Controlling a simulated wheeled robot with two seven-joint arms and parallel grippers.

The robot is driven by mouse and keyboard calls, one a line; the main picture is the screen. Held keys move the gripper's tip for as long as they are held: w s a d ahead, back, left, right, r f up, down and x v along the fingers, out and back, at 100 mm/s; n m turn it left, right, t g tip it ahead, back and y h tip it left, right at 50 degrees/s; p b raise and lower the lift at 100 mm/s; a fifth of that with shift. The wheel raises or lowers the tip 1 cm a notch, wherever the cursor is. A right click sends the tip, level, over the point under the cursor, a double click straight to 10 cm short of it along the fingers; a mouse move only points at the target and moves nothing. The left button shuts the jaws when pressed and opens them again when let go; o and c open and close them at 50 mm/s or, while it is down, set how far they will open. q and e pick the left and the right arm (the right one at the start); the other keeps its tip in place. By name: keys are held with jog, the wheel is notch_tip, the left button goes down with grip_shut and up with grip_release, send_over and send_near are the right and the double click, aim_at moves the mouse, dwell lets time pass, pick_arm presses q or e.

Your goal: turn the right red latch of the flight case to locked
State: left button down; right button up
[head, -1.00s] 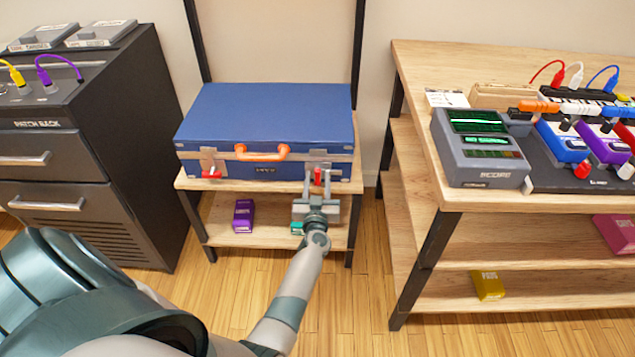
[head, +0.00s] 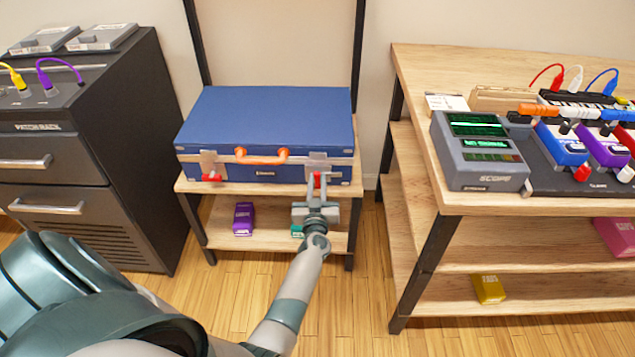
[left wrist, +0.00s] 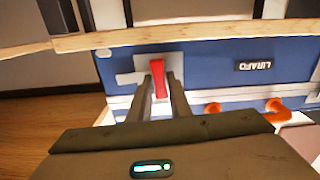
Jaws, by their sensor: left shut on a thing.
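The blue flight case (head: 265,115) lies shut on the wooden rack, with an orange handle (head: 262,157) on its front. Its right red latch (head: 317,179) stands about upright on a metal plate; it also shows in the left wrist view (left wrist: 159,76), slightly tilted. My left gripper (head: 316,186) is at the case front, shut on this latch, with one finger on each side of it. The fingers partly cover the latch in the head view. The left red latch (head: 211,177) lies sideways on its own plate. My right gripper is out of view.
A purple pedal (head: 243,218) and a partly hidden green one (head: 297,231) lie on the rack's lower shelf. A dark drawer cabinet (head: 60,180) stands left, a wooden bench (head: 410,75) with pedals right. Floor shows between rack and bench.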

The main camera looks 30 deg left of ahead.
pick_arm(q)
jog(key=n, duration=0.2)
jog(key=shift+n, duration=0.3)
jog(key=n, duration=0.2)
jog(key=shift+s+a+n+p, duration=0.1)
jog(key=shift+n+p, duration=0.25)
jog(key=shift+n, duration=0.05)
jog(key=n, duration=0.2)
jog(key=shift+f+n, duration=0.1)
jog(key=shift+n, duration=0.2)
jog(key=n, duration=0.2)
jog(key=shift+a+n, duration=0.1)
jog(key=shift+n, duration=0.3)
jog(key=shift+f+n+b, duration=0.1)
jog(key=shift+n+b, duration=0.35)
jog(key=shift+n, duration=0.45)
jog(key=shift+f+n, duration=0.1)
jog(key=shift+n, duration=0.7)
jog(key=shift+n+b, duration=0.5)
jog(key=shift+n, duration=1.1)
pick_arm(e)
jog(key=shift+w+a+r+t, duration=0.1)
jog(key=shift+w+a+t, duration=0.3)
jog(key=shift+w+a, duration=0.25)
pick_arm(q)
jog(key=shift+s, duration=0.1)
